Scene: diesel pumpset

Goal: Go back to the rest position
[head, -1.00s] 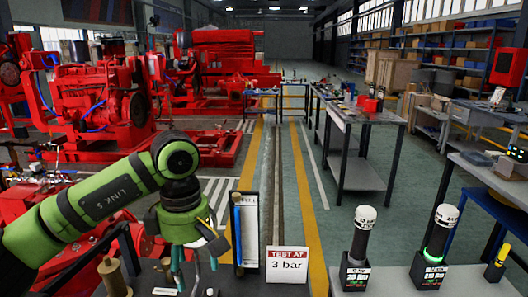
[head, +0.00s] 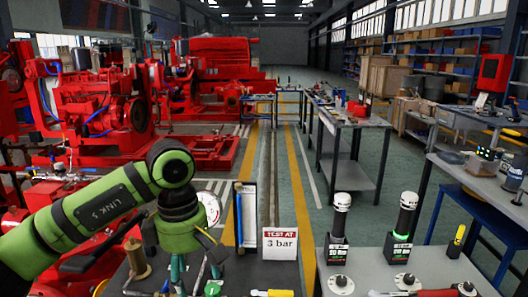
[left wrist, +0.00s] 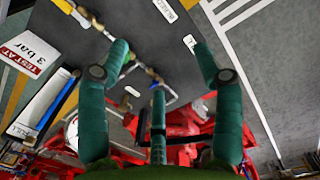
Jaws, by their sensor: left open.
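My left gripper (head: 188,268) hangs at the end of my green arm over the near bench, left of the "TEST AT 3 bar" sign (head: 280,243). In the left wrist view its green fingers (left wrist: 158,55) are spread apart, with nothing held between them. Past the fingers lie the dark bench top and a thin pipe with brass fittings (left wrist: 150,85); I cannot tell its distance from them. A round white gauge (head: 208,206) stands just behind the gripper, partly hidden by it. My right gripper is in neither view.
A white panel with a blue tube (head: 247,212) stands beside the sign. Two black units with white tops (head: 338,220) (head: 405,218) stand on the right. A brass spool-shaped part (head: 136,258) is left of the gripper. Red engines (head: 105,105) fill the left; the central aisle is open.

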